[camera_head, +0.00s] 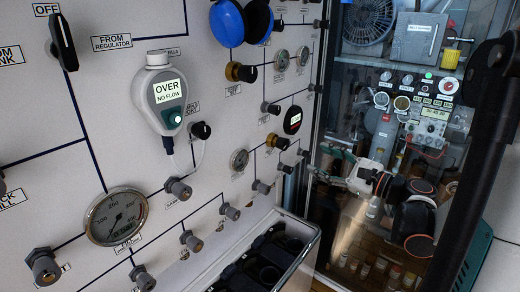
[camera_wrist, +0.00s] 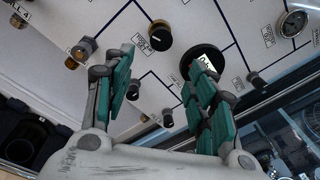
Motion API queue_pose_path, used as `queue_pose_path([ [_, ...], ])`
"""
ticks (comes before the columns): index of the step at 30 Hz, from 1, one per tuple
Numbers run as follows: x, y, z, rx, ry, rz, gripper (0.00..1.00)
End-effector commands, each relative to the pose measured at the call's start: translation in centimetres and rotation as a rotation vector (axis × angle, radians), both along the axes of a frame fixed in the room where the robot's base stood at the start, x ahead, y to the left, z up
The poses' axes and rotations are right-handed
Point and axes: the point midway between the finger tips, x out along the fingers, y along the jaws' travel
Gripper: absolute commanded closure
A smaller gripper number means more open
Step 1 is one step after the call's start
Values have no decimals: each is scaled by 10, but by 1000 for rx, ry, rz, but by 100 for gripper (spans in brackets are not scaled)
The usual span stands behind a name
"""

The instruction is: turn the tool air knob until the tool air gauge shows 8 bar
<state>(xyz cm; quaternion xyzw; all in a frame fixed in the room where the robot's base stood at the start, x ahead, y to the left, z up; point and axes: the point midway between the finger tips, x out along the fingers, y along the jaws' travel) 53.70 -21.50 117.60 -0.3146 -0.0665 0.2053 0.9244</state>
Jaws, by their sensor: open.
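My gripper (camera_wrist: 160,66) is open and empty in the wrist view, its teal fingers spread in front of the panel. A brass-and-black knob (camera_wrist: 158,34) shows beyond the gap between the fingertips, apart from them. A round black gauge with a lit face (camera_wrist: 186,66) is partly hidden by the right finger. In the head view my gripper (camera_head: 324,163) is at the panel's right edge, near a brass-and-black knob (camera_head: 277,141) and a black round gauge (camera_head: 292,120).
Another brass knob (camera_head: 240,72) and two small dial gauges (camera_head: 281,61) sit higher on the panel. A handheld meter reading OVER, NO FLOW (camera_head: 167,98) and a large dial (camera_head: 116,217) are at left. An open bin (camera_head: 262,258) stands below. Pipe stubs stick out.

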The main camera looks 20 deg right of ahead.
Motion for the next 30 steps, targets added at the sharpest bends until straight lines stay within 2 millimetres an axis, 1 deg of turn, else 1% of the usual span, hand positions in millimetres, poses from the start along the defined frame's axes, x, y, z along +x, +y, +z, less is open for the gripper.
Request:
queue_pose_path([
  [2, 1, 0, 0, 6, -4, 3, 48],
  [5, 11, 6, 0, 6, -4, 6, 48],
  [8, 25, 14, -1, 5, -4, 7, 48],
  [18, 86, 41, -2, 4, -3, 6, 48],
  [21, 100, 48, -1, 4, -4, 5, 48],
  [25, 114, 54, -1, 4, -3, 4, 48],
  [30, 122, 57, 0, 4, -3, 2, 48],
])
